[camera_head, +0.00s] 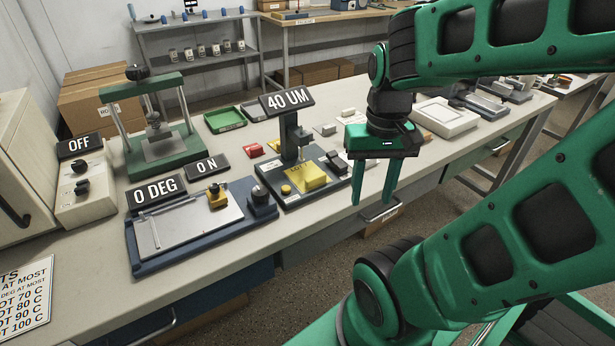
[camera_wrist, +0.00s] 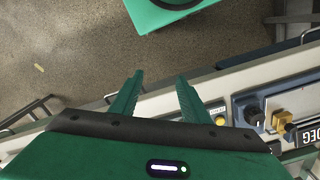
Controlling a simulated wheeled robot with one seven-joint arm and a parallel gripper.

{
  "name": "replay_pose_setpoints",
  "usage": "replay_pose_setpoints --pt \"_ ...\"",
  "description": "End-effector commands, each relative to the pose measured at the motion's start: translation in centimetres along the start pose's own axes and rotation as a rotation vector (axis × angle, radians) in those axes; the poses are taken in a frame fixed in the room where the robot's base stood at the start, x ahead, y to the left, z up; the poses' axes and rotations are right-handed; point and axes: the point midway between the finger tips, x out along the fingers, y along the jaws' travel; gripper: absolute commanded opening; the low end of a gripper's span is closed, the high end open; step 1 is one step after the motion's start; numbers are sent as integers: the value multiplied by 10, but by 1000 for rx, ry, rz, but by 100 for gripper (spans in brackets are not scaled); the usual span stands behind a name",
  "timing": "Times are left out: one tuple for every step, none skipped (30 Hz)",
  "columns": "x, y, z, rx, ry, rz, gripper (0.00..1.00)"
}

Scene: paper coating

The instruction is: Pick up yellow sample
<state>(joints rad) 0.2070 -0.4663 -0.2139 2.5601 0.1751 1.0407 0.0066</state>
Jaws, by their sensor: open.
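The yellow sample (camera_head: 308,178) is a small flat yellow piece. It lies on the dark base of the gauge (camera_head: 290,142) under the "40 UM" display, beneath the gauge's probe. I cannot make it out in the wrist view. My gripper (camera_head: 372,200) is open and empty, with its two green fingers pointing down, to the right of the gauge, near the front edge of the bench. In the wrist view, my gripper (camera_wrist: 159,78) shows its fingers spread apart with nothing between them.
A coating plate (camera_head: 188,223) with knobs and a "0 DEG" display stands left of the gauge. A green press (camera_head: 160,140) is behind it. A red block (camera_head: 255,150) and a green tray (camera_head: 225,120) lie behind the gauge. A white device (camera_head: 445,117) stands further right on the bench.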

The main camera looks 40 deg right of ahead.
Motion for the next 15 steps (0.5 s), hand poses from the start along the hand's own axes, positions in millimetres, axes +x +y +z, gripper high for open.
replay_pose_setpoints --pt "0 0 0 -1 0 0 34" --pt "-1 1 2 -6 2 -2 34" --pt "-5 4 8 -19 10 -11 34" --pt "-7 4 7 -38 10 -15 34" --pt "-8 2 4 -64 9 -21 34" --pt "-10 -2 -1 -115 6 -31 34" --pt "-11 -5 -6 -165 3 -41 34" --pt "-13 -9 -12 -224 0 -53 34" --pt "-16 -15 -20 -312 -3 -72 34" --pt "-18 -19 -27 -386 -2 -87 34" --pt "-21 -23 -34 -464 -2 -105 34" --pt "-24 -29 -45 -572 2 -128 34" --pt "-26 -33 -52 -655 6 -145 34" --pt "-28 -36 -60 -737 11 -162 34" --pt "-30 -41 -70 -847 21 -184 34"
